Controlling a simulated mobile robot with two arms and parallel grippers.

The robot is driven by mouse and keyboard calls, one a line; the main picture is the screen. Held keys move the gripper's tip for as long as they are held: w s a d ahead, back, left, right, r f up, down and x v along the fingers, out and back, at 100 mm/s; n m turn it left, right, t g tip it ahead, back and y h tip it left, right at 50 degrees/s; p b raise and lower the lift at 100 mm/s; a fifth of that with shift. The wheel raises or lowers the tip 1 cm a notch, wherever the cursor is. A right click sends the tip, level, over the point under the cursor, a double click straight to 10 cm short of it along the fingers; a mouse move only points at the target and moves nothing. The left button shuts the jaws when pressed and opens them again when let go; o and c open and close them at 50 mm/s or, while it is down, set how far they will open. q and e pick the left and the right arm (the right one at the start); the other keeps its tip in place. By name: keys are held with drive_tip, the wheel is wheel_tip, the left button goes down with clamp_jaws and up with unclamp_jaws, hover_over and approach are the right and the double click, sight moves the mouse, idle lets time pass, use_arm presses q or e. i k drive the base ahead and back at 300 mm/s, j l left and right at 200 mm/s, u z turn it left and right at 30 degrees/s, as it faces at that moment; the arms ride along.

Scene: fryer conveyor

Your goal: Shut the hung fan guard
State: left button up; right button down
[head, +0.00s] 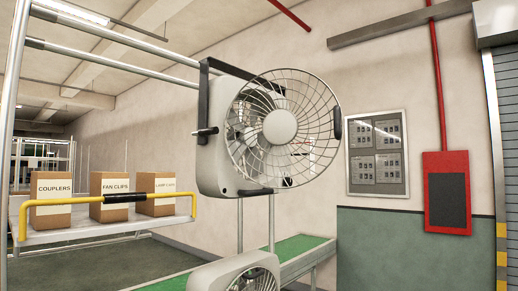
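A grey box fan (214,168) hangs from a black bracket (232,70) on the metal frame. Its round wire guard (283,165), with a pale grey centre cap (280,127), stands off the fan's front toward the right, apart from the housing on that side. Part of the fan's opening shows behind the guard's wires. A dark handle (337,123) sits on the guard's right rim. A black knob or latch (205,132) sticks out at the housing's left side. Neither of my grippers is in view.
A second fan (250,275) shows below, cut off by the picture's edge. A shelf (90,233) with a yellow rail (70,198) and several cardboard boxes (108,212) stands left. A green conveyor (300,245) runs behind. A wall panel (377,153) and red box (446,160) are right.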

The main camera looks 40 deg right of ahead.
sight(280, 127)
drive_tip(key=z, duration=1.5)
